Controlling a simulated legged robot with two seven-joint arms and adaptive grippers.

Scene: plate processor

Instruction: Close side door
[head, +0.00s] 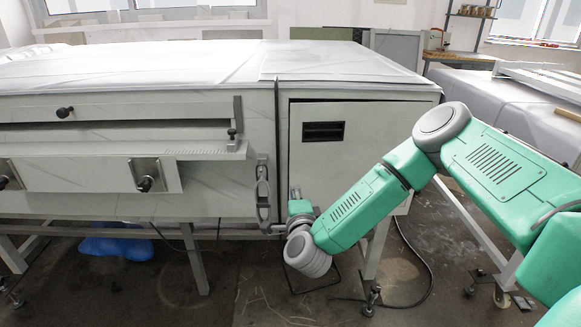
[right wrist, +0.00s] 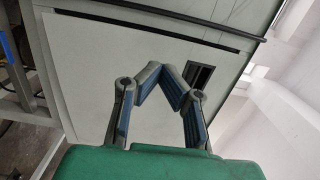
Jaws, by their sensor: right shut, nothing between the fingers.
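The side door (head: 362,139) is a pale panel on the front right of the plate processor (head: 250,150), with a dark recessed handle (head: 323,131) near its upper left. A dark gap shows along its top edge. The door also fills much of the right wrist view (right wrist: 90,75), with the handle (right wrist: 200,76) right of the fingers. My left gripper is not in view.
Knobs and a ledge (head: 150,160) stick out of the processor's left front. A covered table (head: 520,110) stands at the right. A cable (head: 415,265) lies on the floor.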

